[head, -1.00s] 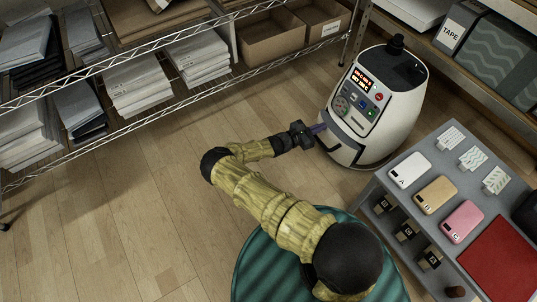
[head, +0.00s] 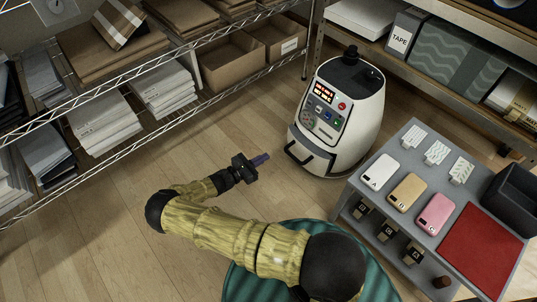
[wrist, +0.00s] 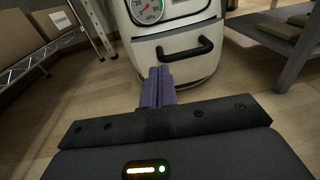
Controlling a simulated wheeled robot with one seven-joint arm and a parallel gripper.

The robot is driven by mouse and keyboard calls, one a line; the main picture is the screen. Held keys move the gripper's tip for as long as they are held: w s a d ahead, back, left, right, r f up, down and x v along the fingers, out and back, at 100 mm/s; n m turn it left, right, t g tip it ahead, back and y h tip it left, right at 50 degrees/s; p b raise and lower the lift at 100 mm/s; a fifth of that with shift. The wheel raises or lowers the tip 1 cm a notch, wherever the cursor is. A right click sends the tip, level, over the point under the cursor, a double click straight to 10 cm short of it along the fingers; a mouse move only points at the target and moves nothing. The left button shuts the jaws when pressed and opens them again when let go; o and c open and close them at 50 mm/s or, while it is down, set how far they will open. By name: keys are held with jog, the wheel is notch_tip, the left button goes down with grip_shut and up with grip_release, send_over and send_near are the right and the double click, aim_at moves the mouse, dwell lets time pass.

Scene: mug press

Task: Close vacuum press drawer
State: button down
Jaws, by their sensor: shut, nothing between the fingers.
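The vacuum press (head: 345,110) is a white rounded machine standing on the floor, with a control panel of buttons and a lit display. Its drawer (head: 312,158) is low on the front, with a black bar handle (head: 297,156). In the wrist view the drawer front (wrist: 185,65) and handle (wrist: 186,48) face me; the front sits close to the body along a dark seam. I cannot tell whether it is fully flush. My gripper (head: 262,158) is shut and empty, its purple fingers (wrist: 158,85) pointing at the drawer, apart from the handle by a short gap.
A grey table (head: 385,190) with phone cases and a red mat (head: 482,252) stands right of the press. A wire shelf (head: 150,95) with paper stacks and boxes is behind on the left. The wooden floor (head: 110,215) left of my arm is clear.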

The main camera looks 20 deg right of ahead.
jog(key=c, duration=2.1)
grip_release()
jog(key=shift+s+d, duration=0.1)
jog(key=shift+d, duration=0.1)
jog(key=o, duration=0.4)
jog(key=shift+a+r, duration=0.1)
jog(key=shift+o, duration=1)
jog(key=shift+s+r+m, duration=0.1)
jog(key=shift+r+m, duration=0.2)
jog(key=s+a+r+m+y+p, duration=0.1)
jog(key=s+r+m+y+p, duration=0.4)
jog(key=r, duration=1)
jog(key=s+a+r+m+g+y+p, duration=0.1)
jog(key=s+r+m+y+p, duration=0.4)
jog(key=r+m, duration=0.4)
jog(key=s+a+r+m+g+y+p, duration=0.1)
jog(key=s+r+m+y+p, duration=0.5)
jog(key=r, duration=1.7)
jog(key=s, duration=0.3)
jog(key=shift+a+m, duration=0.2)
jog(key=shift+m, duration=0.2)
